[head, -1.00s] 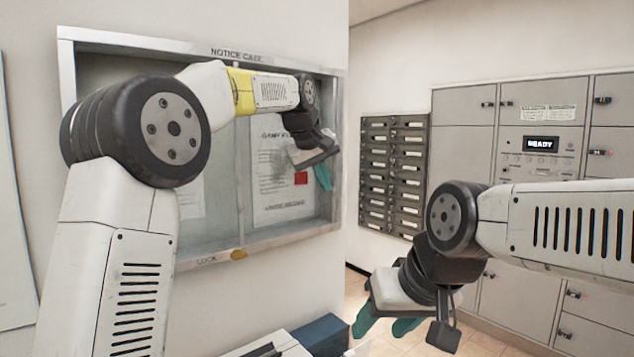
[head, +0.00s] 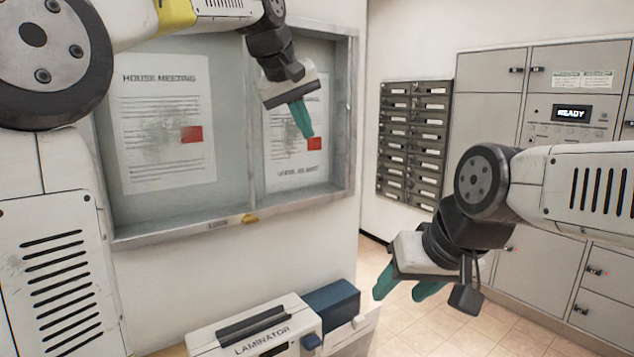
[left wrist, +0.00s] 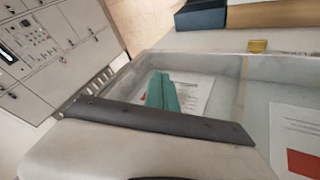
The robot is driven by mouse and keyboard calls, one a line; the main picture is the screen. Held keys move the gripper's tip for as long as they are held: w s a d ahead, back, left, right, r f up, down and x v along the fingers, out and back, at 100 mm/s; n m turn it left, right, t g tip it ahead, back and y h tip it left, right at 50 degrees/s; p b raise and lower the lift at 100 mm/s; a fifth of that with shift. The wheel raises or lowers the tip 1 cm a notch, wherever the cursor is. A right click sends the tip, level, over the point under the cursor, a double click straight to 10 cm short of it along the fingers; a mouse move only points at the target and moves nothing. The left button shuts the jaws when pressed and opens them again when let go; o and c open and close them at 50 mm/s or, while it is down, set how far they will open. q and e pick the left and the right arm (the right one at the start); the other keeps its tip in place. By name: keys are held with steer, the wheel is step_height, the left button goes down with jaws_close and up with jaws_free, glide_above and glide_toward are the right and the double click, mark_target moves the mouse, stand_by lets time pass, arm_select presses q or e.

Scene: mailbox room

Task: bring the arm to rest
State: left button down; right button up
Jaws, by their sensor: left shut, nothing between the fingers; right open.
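My left arm comes in from the left in the head view, raised in front of the notice case (head: 233,230). My left gripper (head: 304,122) is shut and empty, its green fingers pointing down in front of the right-hand notice. Its fingers also show close together in the left wrist view (left wrist: 162,92), over the case. My right gripper (head: 402,290) is open and empty at the lower right of the head view, its green fingers apart and pointing down to the left.
Two notices with red squares hang in the case; one is headed HOUSE MEETING (head: 165,120). A laminator (head: 225,338) and a blue box (head: 332,302) stand below it. Small mailboxes (head: 415,140) and grey lockers (head: 490,115) are at the right. Floor shows between.

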arm_select(q)
steer(key=s+a+f, duration=0.4)
steer(key=s+f, duration=0.3)
steer(key=s, duration=0.1)
steer(key=s+a+f+m+y, duration=0.1)
steer(key=s+a+f, duration=0.3)
steer(key=s+f, duration=0.4)
steer(key=s+a+f+m, duration=0.1)
steer(key=s+a+f, duration=0.4)
steer(key=s+f, duration=0.2)
steer(key=shift+s+f, duration=0.4)
steer(key=shift+s, duration=0.15)
steer(key=shift+a, duration=0.1)
